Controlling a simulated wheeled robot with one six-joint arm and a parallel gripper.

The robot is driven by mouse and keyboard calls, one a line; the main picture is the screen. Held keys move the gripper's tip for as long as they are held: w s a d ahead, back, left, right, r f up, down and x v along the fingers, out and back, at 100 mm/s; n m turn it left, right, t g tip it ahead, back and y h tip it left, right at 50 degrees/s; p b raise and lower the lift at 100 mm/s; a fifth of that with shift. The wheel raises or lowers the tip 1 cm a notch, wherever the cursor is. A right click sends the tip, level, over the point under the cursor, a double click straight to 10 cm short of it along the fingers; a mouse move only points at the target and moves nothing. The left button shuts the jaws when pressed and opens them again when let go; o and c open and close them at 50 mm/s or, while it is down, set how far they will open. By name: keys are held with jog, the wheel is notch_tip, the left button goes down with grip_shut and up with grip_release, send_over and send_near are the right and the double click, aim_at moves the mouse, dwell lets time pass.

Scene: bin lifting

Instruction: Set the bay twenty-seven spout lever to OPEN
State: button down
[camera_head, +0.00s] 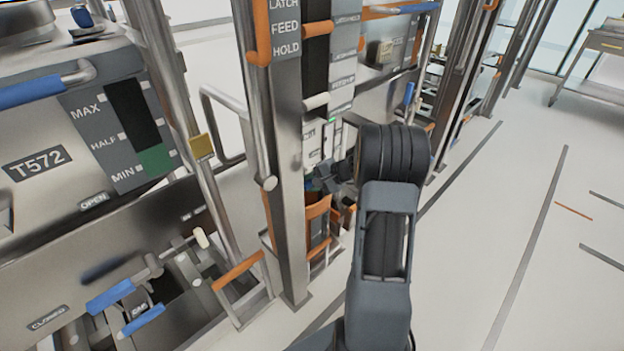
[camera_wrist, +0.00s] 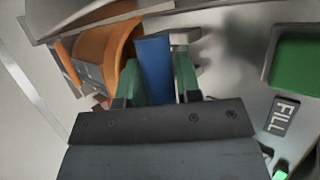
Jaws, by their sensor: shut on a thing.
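In the wrist view a blue lever grip (camera_wrist: 155,62) sits between the green fingers of my gripper (camera_wrist: 160,82). The gripper is shut on it. A pale metal piece adjoins the grip's upper right end. In the head view my gripper (camera_head: 335,178) is low beside a steel post, partly hidden by my own wrist, and the blue grip cannot be made out there. No bay number twenty-seven and no OPEN mark beside the held lever are readable.
An orange curved part (camera_wrist: 103,52) lies just left of the grip. A FILL label (camera_wrist: 282,116) and green window (camera_wrist: 295,62) are at right. The steel post (camera_head: 283,180) stands close left of my gripper.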

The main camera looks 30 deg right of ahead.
jog(key=shift+w+r+p, duration=0.2)
jog(key=shift+r+p, duration=0.1)
jog(key=shift+r, duration=0.05)
dwell(0.5)
jog(key=c, duration=0.8)
grip_release()
jog(key=p+v, duration=0.2)
jog(key=v, duration=1.1)
jog(key=shift+s+d+r, duration=0.15)
jog(key=shift+s+r, duration=0.1)
jog(key=shift+r, duration=0.05)
